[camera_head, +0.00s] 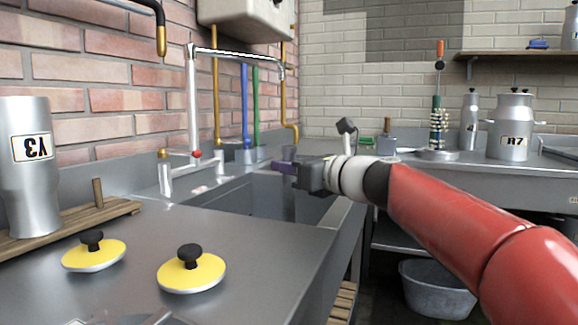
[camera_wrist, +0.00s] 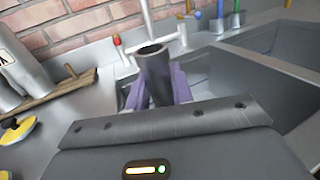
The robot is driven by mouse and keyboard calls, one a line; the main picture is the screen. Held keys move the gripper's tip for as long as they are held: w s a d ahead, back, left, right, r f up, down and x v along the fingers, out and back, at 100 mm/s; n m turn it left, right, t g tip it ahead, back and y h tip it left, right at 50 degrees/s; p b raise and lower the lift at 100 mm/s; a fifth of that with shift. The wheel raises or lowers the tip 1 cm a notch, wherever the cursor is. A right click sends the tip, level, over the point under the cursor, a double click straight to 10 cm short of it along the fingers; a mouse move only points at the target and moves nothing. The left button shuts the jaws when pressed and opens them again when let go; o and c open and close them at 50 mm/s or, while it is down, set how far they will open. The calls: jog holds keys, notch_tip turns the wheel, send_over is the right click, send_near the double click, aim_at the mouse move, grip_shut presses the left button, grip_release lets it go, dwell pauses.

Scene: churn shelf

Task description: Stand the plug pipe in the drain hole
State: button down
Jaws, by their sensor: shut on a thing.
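My gripper (camera_head: 285,167) is out over the sink (camera_head: 232,197), with its fingers pointing left in the head view. In the wrist view its purple fingers (camera_wrist: 158,90) are shut on the plug pipe (camera_wrist: 154,68), a dark grey tube with an open upper end. The pipe looks roughly upright in the wrist view. In the head view only a small dark bit of it shows at the fingers. The drain hole is not visible in either view, and the pipe's lower end is hidden.
A tall faucet (camera_head: 191,110) stands behind the sink. Two yellow lids (camera_head: 191,273) with black knobs lie on the near counter. A milk can marked Y3 (camera_head: 26,190) stands on a wooden rack at left. Another can, R7 (camera_head: 510,130), stands on the right counter.

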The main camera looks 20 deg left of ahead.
aim_at(290, 184)
jog(key=shift+f+b, duration=1.55)
jog(key=shift+f, duration=0.3)
jog(key=c, duration=1.1)
grip_release()
jog(key=shift+c, duration=0.2)
